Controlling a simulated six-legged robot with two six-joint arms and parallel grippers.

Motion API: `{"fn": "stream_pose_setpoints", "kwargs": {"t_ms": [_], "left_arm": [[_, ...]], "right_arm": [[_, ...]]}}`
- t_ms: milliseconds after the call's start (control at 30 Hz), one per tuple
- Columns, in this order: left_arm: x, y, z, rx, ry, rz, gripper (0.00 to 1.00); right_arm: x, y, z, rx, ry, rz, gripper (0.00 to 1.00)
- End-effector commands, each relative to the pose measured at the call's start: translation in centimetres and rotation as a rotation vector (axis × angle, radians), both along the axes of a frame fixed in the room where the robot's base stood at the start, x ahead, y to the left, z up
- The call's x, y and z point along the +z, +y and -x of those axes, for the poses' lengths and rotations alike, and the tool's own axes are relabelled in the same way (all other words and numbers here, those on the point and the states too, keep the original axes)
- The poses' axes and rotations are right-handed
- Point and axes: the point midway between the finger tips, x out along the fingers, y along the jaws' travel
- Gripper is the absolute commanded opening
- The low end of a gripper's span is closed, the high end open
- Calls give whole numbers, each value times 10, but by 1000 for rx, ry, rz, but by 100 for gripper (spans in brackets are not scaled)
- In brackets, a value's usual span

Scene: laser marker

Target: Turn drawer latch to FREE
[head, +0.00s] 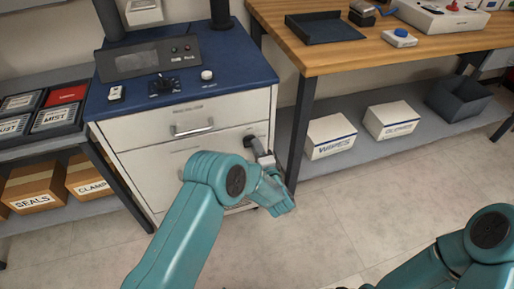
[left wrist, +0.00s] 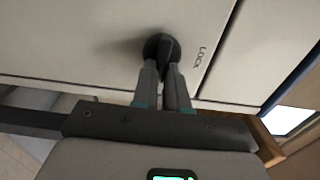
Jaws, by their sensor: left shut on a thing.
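The drawer latch (left wrist: 161,44) is a dark round knob on the pale drawer front, at the top middle of the left wrist view. In the head view the left gripper (head: 259,148) reaches the cabinet front, partly behind my forearm. A LOCK label (left wrist: 198,57) is printed right of the knob; I see no FREE label. My right gripper is out of the head view.
The drawer cabinet (head: 130,135) has a blue top and an upper drawer handle (head: 193,130). A wooden workbench (head: 330,60) with a dark leg (head: 300,130) stands close on the right. White boxes (head: 330,137) sit on its lower shelf. The floor in front is clear.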

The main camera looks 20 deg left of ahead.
Motion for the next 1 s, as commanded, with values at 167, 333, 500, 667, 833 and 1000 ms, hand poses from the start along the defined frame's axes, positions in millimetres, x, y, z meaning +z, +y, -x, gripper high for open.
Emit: {"fn": "stream_pose_setpoints", "kwargs": {"t_ms": [167,333,500,667,833,1000], "left_arm": [[-1,2,1,5,2,-2,26],[0,1,0,3,1,0,38],[0,0,1,2,1,0,38],[1,-10,14,-2,4,0,38],[2,-34,49,-5,5,-2,38],[2,-60,87,-5,5,-3,38]], "right_arm": [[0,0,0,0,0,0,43],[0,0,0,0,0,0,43],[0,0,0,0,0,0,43],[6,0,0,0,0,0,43],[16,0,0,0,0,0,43],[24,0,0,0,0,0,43]]}}
